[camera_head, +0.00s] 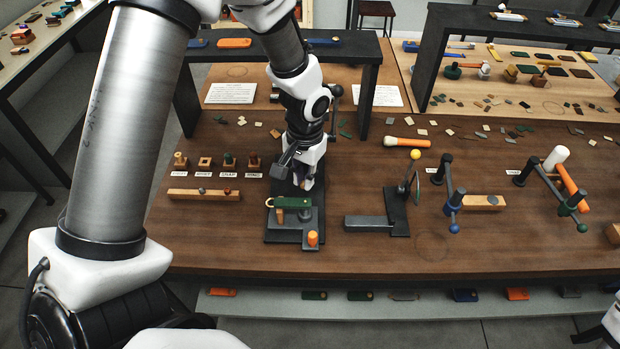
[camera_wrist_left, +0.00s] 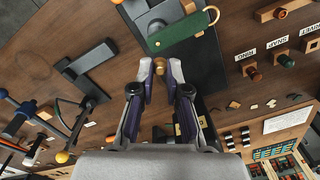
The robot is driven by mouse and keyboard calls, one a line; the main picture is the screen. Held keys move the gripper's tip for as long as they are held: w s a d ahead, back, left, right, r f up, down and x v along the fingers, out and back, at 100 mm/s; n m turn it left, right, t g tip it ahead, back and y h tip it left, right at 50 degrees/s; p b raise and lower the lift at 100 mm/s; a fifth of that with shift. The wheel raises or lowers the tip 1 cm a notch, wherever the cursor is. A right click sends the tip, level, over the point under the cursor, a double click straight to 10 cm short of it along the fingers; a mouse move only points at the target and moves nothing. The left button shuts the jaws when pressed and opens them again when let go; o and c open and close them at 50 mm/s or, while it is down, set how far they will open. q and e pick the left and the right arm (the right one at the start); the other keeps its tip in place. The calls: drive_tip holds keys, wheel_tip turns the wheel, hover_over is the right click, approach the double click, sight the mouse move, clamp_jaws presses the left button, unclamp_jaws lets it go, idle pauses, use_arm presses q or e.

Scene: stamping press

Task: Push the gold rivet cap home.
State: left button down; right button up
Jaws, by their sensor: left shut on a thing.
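My left gripper (camera_head: 308,186) reaches down behind the small press base (camera_head: 283,237). In the left wrist view its fingertips (camera_wrist_left: 160,75) are close together on a small gold-brown piece (camera_wrist_left: 158,65), mostly covered by the fingers. I cannot tell whether this is the gold rivet cap. The piece sits close to the edge of the green strap (camera_wrist_left: 182,38), which has a gold ring at one end. The strap (camera_head: 293,203) lies on top of the press. An orange knob (camera_head: 313,239) stands at the press's front right corner. My right gripper is not seen.
Several small dies (camera_head: 228,160) stand in a labelled row to the left, behind a wooden bar (camera_head: 190,195). A black lever tool (camera_head: 397,212) with a yellow ball stands to the right. Clamps (camera_head: 455,198) are farther right. The front table strip is clear.

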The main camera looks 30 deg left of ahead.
use_arm(q)
drive_tip(key=shift+a, duration=0.3)
drive_tip(key=shift+w, duration=0.15)
drive_tip(key=shift+w+d+f, duration=0.1)
drive_tip(key=shift+d+f, duration=0.1)
drive_tip(key=shift+d, duration=0.05)
drive_tip(key=f+b, duration=0.2)
drive_tip(key=f, duration=0.1)
drive_tip(key=shift+s+d+f, duration=0.1)
drive_tip(key=shift+s+f, duration=0.1)
drive_tip(key=shift+f, duration=0.05)
drive_tip(key=shift+w+f+b, duration=0.1)
drive_tip(key=shift+f+b, duration=0.25)
drive_tip(key=shift+b, duration=0.05)
drive_tip(key=shift+r, duration=0.1)
drive_tip(key=shift+d, duration=0.1)
drive_tip(key=shift+s, duration=0.2)
